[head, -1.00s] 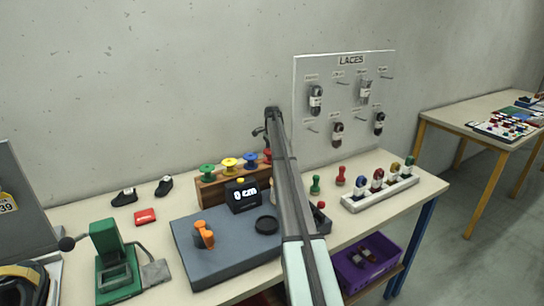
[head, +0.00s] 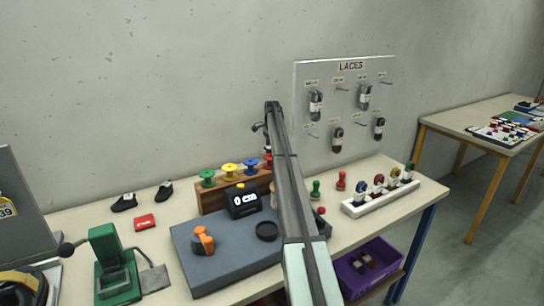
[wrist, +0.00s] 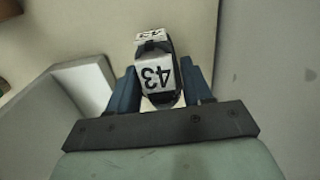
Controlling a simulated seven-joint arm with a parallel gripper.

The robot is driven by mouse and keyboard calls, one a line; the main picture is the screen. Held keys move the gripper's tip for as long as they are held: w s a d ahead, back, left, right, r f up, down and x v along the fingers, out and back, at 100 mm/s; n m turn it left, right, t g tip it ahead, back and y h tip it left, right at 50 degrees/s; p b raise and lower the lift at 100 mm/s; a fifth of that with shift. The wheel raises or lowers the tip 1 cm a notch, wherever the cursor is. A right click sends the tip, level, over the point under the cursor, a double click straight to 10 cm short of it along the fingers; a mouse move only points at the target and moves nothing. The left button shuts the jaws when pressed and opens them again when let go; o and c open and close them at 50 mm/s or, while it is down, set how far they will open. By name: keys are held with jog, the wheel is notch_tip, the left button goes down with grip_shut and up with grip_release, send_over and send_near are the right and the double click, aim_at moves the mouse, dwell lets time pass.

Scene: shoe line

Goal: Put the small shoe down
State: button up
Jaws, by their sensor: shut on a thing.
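My gripper (wrist: 159,66) shows in the wrist view, its two blue fingers closed on either side of a dark thing with white patches marked 43 (wrist: 155,77). The view is too close to tell for sure that it is the small shoe. In the head view my arm reaches toward the back wall and hides the gripper's fingers and what they hold. Two small black shoes with light soles, one (head: 124,202) and another (head: 164,190), stand apart from my gripper at the back left of the table.
A wooden rack of coloured spools (head: 212,197) and a black display (head: 243,200) stand left of my arm. A LACES board (head: 345,75) with hanging bundles is to the right. A green press (head: 107,250) and grey mat (head: 205,270) fill the front. A red block (head: 144,222) lies near the shoes.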

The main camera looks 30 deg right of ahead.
aim_at(266, 147)
notch_tip(266, 147, up, 3)
jog(key=shift+a+r, duration=0.1)
jog(key=shift+r, duration=0.05)
jog(key=a, duration=0.1)
jog(key=a+r, duration=0.1)
jog(key=a, duration=0.1)
jog(key=shift+w+r, duration=0.1)
jog(key=shift+r, duration=0.15)
jog(key=s+a, duration=0.2)
jog(key=a, duration=3.1)
jog(key=shift+s+d+f, duration=0.1)
jog(key=shift+f, duration=4.75)
jog(key=shift+f, duration=0.1)
jog(key=o, duration=1)
jog(key=shift+o, duration=0.2)
